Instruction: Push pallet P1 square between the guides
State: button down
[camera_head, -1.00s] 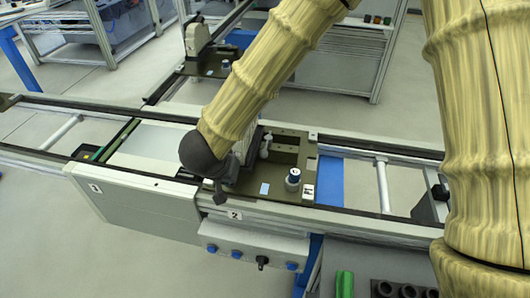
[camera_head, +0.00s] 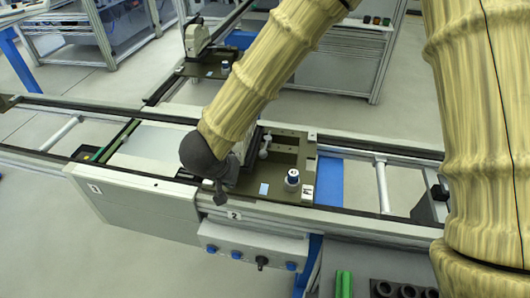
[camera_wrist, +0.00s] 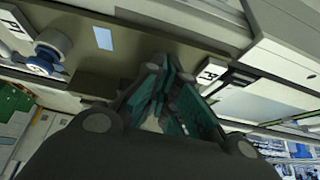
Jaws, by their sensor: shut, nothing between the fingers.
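An olive-brown pallet plate (camera_head: 262,203) lies on the near conveyor, between its long rails. A white and blue cylinder (camera_head: 292,178) and a light blue square (camera_head: 264,188) are on it. The blue and white cylinder (camera_wrist: 45,58) is at upper left there.
A second similar pallet (camera_head: 215,70) stands on the side conveyor behind. Near the front rail is a control box (camera_head: 250,248) with blue knobs. A green object (camera_head: 344,284) and dark round holders (camera_head: 400,291) are at lower right. The conveyor right of the pallet is open.

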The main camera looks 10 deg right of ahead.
jog(key=shift+w+d, duration=0.25)
jog(key=shift+w, duration=0.2)
dwell(0.7)
jog(key=shift+s+a+p, duration=0.1)
jog(key=shift+p, duration=0.2)
jog(key=s+a+r+p, duration=0.2)
jog(key=s+r+p, duration=0.2)
jog(key=r+p, duration=0.1)
jog(key=shift+s+p, duration=0.3)
jog(key=shift+p, duration=0.35)
dwell(0.6)
